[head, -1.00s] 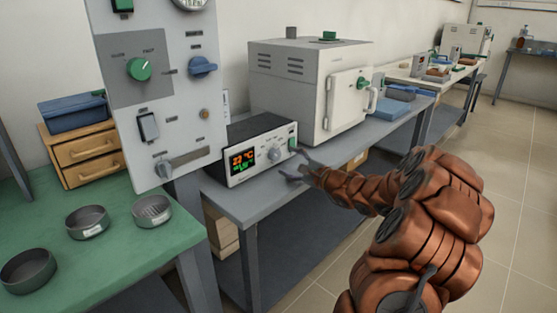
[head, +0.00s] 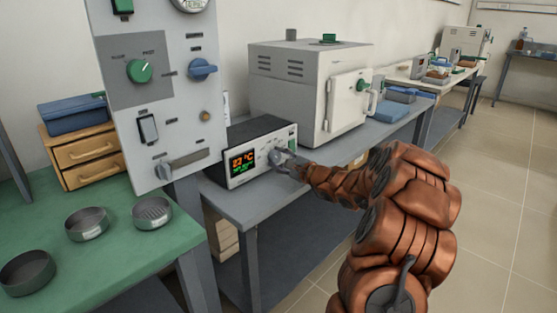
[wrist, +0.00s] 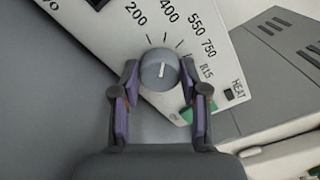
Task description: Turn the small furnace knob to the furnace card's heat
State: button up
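The small furnace knob (wrist: 160,72) is a grey round dial with a white pointer line, on a pale control panel printed 200, 400, 550 and 750. The pointer runs nearly upright in the wrist view; its exact setting is hard to tell. My gripper (wrist: 159,75) has its fingers on either side of the knob, with narrow gaps showing. In the head view my gripper (head: 280,158) covers the knob on the control box (head: 238,183), whose display (head: 242,162) reads 23 °C in orange above a green line. No furnace card is readable.
A grey furnace (head: 290,85) with a white door stands behind the control box on the bench (head: 240,207). A tall panel (head: 180,110) with green and blue knobs stands left. A green table (head: 110,255) holds metal bowls. Floor at the right is clear.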

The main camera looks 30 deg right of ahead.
jog(key=c, duration=0.6)
jog(key=shift+r+m+p, duration=0.1)
jog(key=shift+m+p, duration=0.55)
jog(key=shift+m, duration=0.35)
jog(key=shift+m+p, duration=1.1)
jog(key=shift+p, duration=0.8)
jog(key=shift+m+p, duration=0.45)
jog(key=shift+m, duration=0.05)
jog(key=shift+f+m+p, duration=0.2)
jog(key=shift+m+p, duration=0.15)
jog(key=shift+m, duration=0.05)
jog(key=o, duration=1.2)
jog(key=shift+c, duration=0.2)
